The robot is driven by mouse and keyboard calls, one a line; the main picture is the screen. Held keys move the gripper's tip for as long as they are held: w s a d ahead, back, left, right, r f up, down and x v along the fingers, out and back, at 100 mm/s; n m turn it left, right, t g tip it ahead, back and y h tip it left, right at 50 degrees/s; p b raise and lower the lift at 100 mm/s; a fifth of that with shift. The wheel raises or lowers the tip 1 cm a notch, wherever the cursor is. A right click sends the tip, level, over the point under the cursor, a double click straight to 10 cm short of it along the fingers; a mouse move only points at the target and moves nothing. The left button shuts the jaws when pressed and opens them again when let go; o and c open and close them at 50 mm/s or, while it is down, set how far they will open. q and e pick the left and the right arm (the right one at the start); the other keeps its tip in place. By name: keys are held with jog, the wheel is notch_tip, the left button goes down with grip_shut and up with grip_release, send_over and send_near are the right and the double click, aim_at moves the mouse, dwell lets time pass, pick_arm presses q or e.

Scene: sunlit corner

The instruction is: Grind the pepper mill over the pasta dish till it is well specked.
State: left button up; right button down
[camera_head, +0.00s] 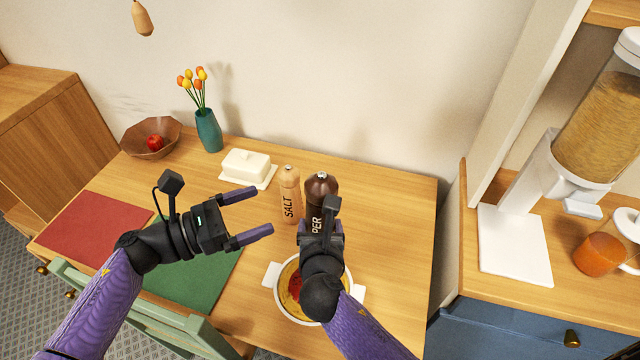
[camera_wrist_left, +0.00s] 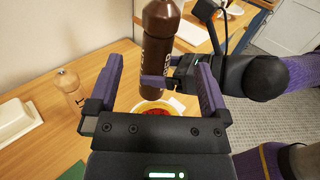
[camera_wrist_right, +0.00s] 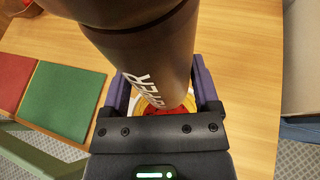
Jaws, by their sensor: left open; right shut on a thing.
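The dark brown pepper mill (camera_head: 319,190) stands roughly upright in my right gripper (camera_head: 320,228), which is shut around its body. It also shows in the left wrist view (camera_wrist_left: 160,50) and, close up, in the right wrist view (camera_wrist_right: 150,60). The pasta dish (camera_head: 283,295), a white-handled bowl with yellow pasta and red sauce, is below the mill, partly hidden by my right arm. It shows in the left wrist view (camera_wrist_left: 177,104) too. I cannot make out pepper specks on it. My left gripper (camera_head: 262,212) is open and empty, left of the mill, pointing toward it.
A salt mill (camera_head: 290,200) stands just left of the pepper mill. A white butter dish (camera_head: 246,168), a teal vase (camera_head: 208,130) with tulips and a wooden bowl (camera_head: 135,142) with a red apple are farther back. Red (camera_head: 95,228) and green (camera_head: 205,290) mats lie left. The table's right side is clear.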

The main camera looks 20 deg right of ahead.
aim_at(319, 189)
pick_arm(q)
jog(key=d, duration=0.4)
jog(key=w+d, duration=0.1)
jog(key=d, duration=0.6)
jog(key=shift+w+d, duration=0.3)
jog(key=shift+d, duration=0.05)
jog(key=c, duration=1.1)
jog(key=shift+w+f+m+g, duration=0.1)
jog(key=shift+m+g, duration=0.5)
jog(key=shift+g, duration=0.4)
jog(key=shift+m+g, duration=0.3)
jog(key=shift+a, duration=0.1)
jog(key=o, duration=1.1)
